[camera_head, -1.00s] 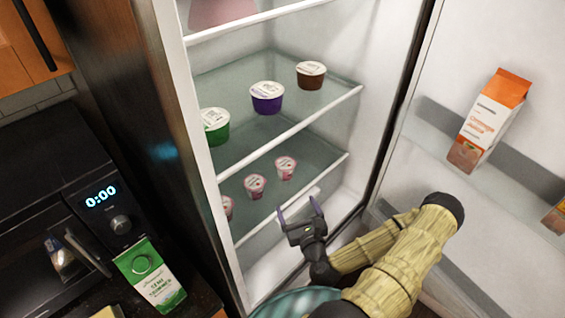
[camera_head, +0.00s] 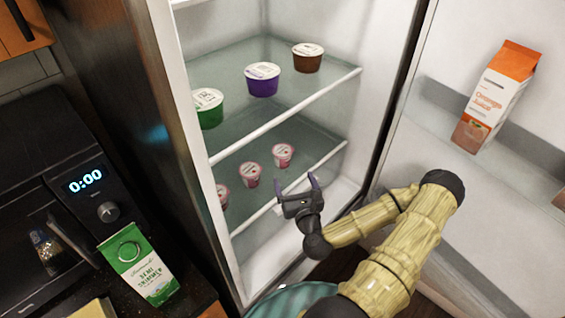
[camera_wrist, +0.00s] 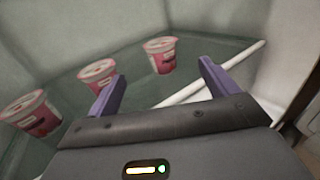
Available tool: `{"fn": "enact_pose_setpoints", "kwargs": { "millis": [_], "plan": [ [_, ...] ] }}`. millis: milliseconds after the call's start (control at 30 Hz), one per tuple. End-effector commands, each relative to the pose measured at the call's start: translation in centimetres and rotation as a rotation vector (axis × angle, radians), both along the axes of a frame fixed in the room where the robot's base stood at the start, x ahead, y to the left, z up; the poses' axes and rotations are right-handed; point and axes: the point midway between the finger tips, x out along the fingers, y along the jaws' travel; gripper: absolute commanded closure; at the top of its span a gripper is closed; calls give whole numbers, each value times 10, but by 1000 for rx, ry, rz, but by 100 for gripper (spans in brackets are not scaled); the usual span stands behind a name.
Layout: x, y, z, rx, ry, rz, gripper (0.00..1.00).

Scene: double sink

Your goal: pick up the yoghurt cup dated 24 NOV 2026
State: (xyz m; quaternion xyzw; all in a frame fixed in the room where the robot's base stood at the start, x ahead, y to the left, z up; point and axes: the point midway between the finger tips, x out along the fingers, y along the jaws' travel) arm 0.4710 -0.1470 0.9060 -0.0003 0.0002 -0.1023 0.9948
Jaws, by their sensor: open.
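Three small pink-and-white yoghurt cups stand in a row on the lower fridge shelf. In the head view they are the right cup (camera_head: 282,155), the middle cup (camera_head: 249,174) and the left cup (camera_head: 222,194), which is partly hidden by the fridge's side edge. The wrist view shows the far cup (camera_wrist: 160,54), the middle cup (camera_wrist: 98,75) and the near-left cup (camera_wrist: 32,113). Their dates are too small to read. My gripper (camera_head: 296,190) is open and empty, just in front of the shelf's front edge. Its purple fingers (camera_wrist: 160,90) point towards the cups without touching any.
The upper shelf (camera_head: 290,125) holds green (camera_head: 208,108), purple (camera_head: 262,80) and brown (camera_head: 308,58) tubs above the cups. The open fridge door with an orange juice carton (camera_head: 495,97) is at the right. A microwave (camera_head: 60,215) and green carton (camera_head: 140,268) are at the left.

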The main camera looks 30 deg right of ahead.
Motion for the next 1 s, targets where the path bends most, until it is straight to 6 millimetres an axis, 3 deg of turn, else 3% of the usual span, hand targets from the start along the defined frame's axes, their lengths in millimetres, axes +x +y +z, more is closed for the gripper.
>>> {"fn": "enact_pose_setpoints", "kwargs": {
  "millis": [333,1000],
  "plan": [
    [31,-6,-4,-3,-3,1,14],
    [52,-12,-4,-3,-3,-3,14]
  ]
}}
